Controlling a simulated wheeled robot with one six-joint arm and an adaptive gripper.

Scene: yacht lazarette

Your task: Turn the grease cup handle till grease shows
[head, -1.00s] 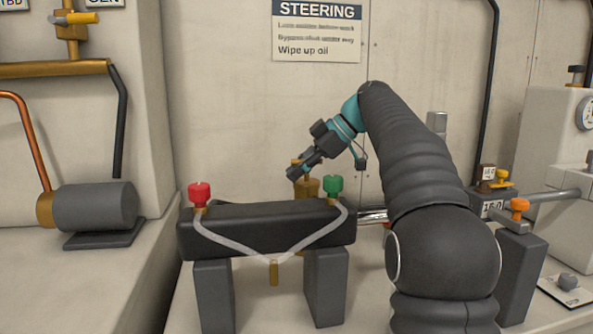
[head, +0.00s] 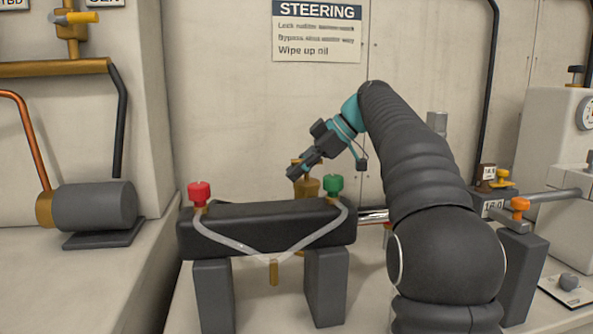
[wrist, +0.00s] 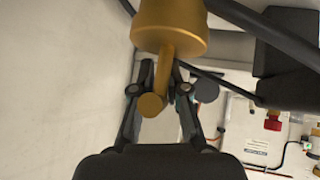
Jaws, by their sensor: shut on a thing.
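The brass grease cup (head: 307,187) stands behind the black cylinder in the head view, its lower part hidden. In the wrist view the brass cup body (wrist: 170,28) fills the top middle. Its brass handle (wrist: 165,70) runs down from the body to a round end. My gripper (head: 293,172) reaches down to the handle from the upper right in the head view. In the wrist view my gripper (wrist: 161,80) has one finger on each side of the handle and is shut on it.
The black cylinder (head: 265,230) has a red knob (head: 199,192) and a green knob (head: 333,186) with a clear hose looped between them. Orange and yellow fittings stand at the right. The wall sign (head: 317,30) reads STEERING.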

